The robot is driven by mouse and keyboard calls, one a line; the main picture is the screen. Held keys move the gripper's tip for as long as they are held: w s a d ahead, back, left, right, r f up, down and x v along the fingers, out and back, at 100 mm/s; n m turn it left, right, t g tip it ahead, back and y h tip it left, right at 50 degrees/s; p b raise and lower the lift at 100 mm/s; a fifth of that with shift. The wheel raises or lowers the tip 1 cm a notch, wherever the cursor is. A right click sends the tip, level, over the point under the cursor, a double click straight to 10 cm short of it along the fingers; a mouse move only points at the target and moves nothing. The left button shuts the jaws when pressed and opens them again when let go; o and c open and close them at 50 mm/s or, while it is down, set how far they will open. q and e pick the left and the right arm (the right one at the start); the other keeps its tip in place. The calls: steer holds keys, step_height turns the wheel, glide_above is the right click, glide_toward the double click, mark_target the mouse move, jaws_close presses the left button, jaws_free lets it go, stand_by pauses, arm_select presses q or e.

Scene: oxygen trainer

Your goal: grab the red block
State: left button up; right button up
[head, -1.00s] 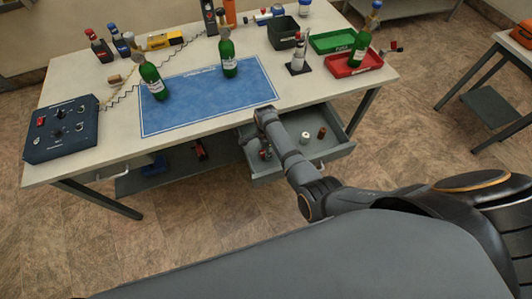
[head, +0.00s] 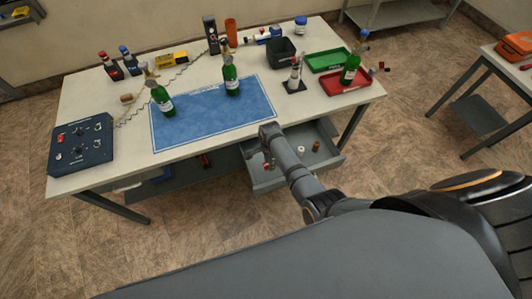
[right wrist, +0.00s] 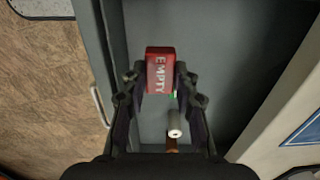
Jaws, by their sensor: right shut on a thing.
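The red block (right wrist: 160,70), with white "EMPTY" lettering, is between the fingertips of my right gripper (right wrist: 160,84) in the right wrist view. The gripper is shut on it. The open grey drawer (right wrist: 221,30) lies below them; I cannot tell whether the block touches its floor. In the head view my right gripper (head: 268,160) reaches down at the left part of the drawer (head: 268,185), and the block is too small to make out there. My left gripper is in neither view.
A white cylinder (right wrist: 175,125) and a brown item (right wrist: 172,145) lie close to the gripper. Above the drawer is the table (head: 100,93) with a blue mat (head: 205,122), green bottles (head: 231,80), a control box (head: 80,143) and a red tray (head: 345,81).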

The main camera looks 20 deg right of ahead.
arm_select(q)
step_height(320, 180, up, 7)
steer(key=p, duration=0.4)
arm_select(e)
steer(key=s+d+r, duration=0.1)
steer(key=s+r, duration=0.4)
steer(key=s, duration=0.5)
steer(key=shift+s+d+r, duration=0.15)
steer(key=shift+d+r, duration=0.15)
steer(key=shift+d, duration=0.05)
